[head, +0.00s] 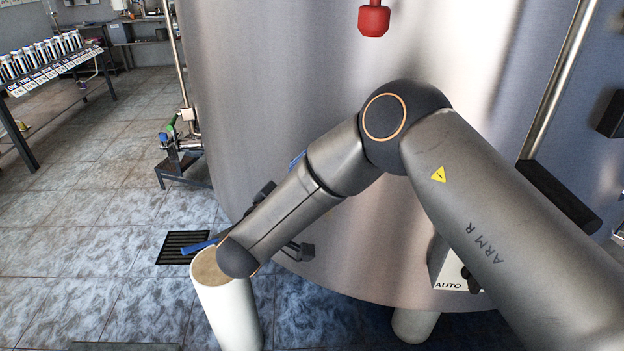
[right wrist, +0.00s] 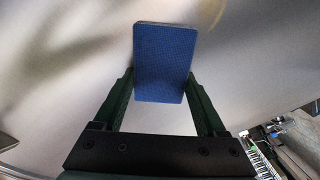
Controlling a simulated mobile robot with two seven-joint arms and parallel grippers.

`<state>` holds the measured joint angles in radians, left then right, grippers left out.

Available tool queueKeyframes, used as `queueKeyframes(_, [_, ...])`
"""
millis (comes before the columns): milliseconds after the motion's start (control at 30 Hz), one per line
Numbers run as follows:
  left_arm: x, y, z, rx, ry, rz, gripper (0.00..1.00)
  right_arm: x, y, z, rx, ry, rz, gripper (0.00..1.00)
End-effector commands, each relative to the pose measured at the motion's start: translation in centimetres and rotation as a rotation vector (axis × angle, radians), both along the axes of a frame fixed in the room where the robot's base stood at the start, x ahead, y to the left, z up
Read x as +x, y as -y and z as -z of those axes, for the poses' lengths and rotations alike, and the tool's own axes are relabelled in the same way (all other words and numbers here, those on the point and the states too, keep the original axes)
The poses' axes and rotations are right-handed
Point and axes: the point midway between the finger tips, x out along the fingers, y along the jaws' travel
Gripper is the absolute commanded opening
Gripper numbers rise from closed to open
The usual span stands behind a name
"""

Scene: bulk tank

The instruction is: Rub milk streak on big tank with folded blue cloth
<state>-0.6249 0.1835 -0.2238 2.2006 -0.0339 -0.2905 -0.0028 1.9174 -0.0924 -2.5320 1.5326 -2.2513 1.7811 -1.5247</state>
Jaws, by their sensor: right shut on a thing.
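The big tank (head: 270,70) is a tall, curved, brushed-steel wall that fills the middle of the head view. Its grey surface also shows in the right wrist view (right wrist: 255,60). The folded blue cloth (right wrist: 165,62) is a flat blue rectangle held between the two green fingers of my right gripper (right wrist: 160,78), which is shut on it. The cloth lies in front of the tank wall; I cannot tell whether it touches. In the head view my right arm hides most of this gripper. My left gripper is not in view.
A red fitting (head: 373,20) hangs at the tank's top. A pale cylinder with a tan top (head: 235,310) stands at lower left. A floor drain (head: 180,247) and a stand with a green-handled fitting (head: 182,160) lie left. A table of bottles (head: 45,75) stands farther left. The tiled floor between is open.

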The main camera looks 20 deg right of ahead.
Motion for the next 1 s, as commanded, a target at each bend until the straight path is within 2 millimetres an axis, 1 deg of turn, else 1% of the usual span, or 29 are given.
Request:
queueKeyframes(300, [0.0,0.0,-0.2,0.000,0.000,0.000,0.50,-0.1,-0.2,-0.2,-0.001,0.002,-0.001,0.29])
queueKeyframes(800, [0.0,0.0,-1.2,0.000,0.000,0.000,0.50,-3.6,-3.6,-0.1,-0.001,0.001,-0.003,0.29])
queueKeyframes(1000, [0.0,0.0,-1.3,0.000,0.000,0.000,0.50,-4.3,-4.2,-0.1,0.000,0.002,0.000,0.29])
